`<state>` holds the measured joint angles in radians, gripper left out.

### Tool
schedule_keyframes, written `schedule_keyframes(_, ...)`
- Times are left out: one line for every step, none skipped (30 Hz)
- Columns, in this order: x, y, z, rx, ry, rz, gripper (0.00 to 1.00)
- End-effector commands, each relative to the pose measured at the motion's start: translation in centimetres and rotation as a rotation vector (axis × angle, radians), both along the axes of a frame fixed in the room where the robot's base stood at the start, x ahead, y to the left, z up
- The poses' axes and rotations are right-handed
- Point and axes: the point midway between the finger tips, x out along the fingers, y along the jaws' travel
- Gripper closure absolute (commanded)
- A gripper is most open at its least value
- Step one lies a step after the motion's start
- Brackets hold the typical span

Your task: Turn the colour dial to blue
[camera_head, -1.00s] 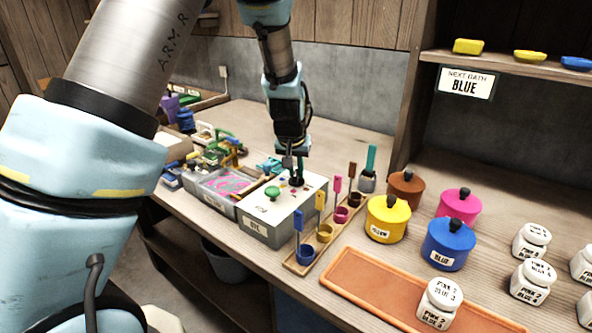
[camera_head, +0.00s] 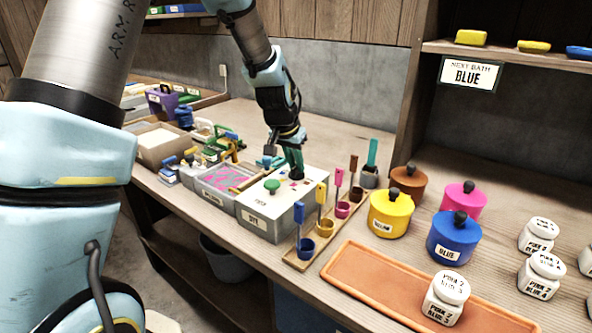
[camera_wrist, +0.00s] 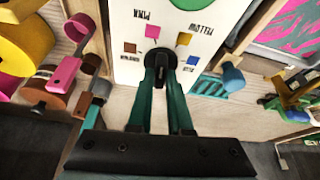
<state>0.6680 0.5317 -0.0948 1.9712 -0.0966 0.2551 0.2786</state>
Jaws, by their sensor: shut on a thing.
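The colour dial (camera_wrist: 162,66) is a black knob on the white top of the grey dye box (camera_head: 262,224). In the head view my gripper (camera_head: 294,170) reaches down to the box top and hides most of the dial. Which colour the dial's pointer marks is not clear.
A green knob (camera_head: 272,186) stands on the same box. A rack of coloured dippers (camera_head: 312,247) is just right of it, with yellow (camera_head: 389,222) and blue (camera_head: 455,246) pots beyond. A tray of pink pattern (camera_head: 222,180) adjoins on the left. A sign (camera_head: 469,74) reads "NEXT BATH BLUE".

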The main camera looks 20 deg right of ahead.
Motion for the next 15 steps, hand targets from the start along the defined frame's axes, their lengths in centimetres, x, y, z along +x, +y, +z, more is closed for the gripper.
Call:
schedule_keyframes(0.27, 0.26, -0.30, -0.002, 0.001, -0.036, 1.00)
schedule_keyframes(0.29, 0.26, -0.26, -0.002, 0.001, -0.065, 1.00)
schedule_keyframes(0.32, 0.26, -0.20, -0.002, 0.001, -0.103, 1.00)
schedule_keyframes(0.32, 0.26, -0.16, -0.003, 0.002, -0.131, 1.00)
schedule_keyframes(0.32, 0.26, -0.12, -0.002, 0.002, -0.160, 1.00)
schedule_keyframes(0.34, 0.24, -0.05, -0.002, 0.001, -0.199, 1.00)
schedule_keyframes(0.34, 0.25, -0.01, -0.002, 0.001, -0.228, 1.00)
schedule_keyframes(0.34, 0.27, 0.03, -0.002, 0.002, -0.257, 1.00)
schedule_keyframes(0.33, 0.27, 0.05, -0.002, 0.003, -0.294, 1.00)
schedule_keyframes(0.35, 0.26, 0.08, -0.002, 0.003, -0.323, 1.00)
schedule_keyframes(0.34, 0.22, 0.12, -0.002, 0.002, -0.353, 1.00)
schedule_keyframes(0.37, 0.23, 0.18, -0.001, 0.002, -0.391, 1.00)
schedule_keyframes(0.38, 0.24, 0.18, -0.002, 0.003, -0.419, 1.00)
schedule_keyframes(0.35, 0.20, 0.19, -0.002, 0.003, -0.449, 1.00)
schedule_keyframes(0.39, 0.24, 0.22, -0.001, 0.002, -0.487, 1.00)
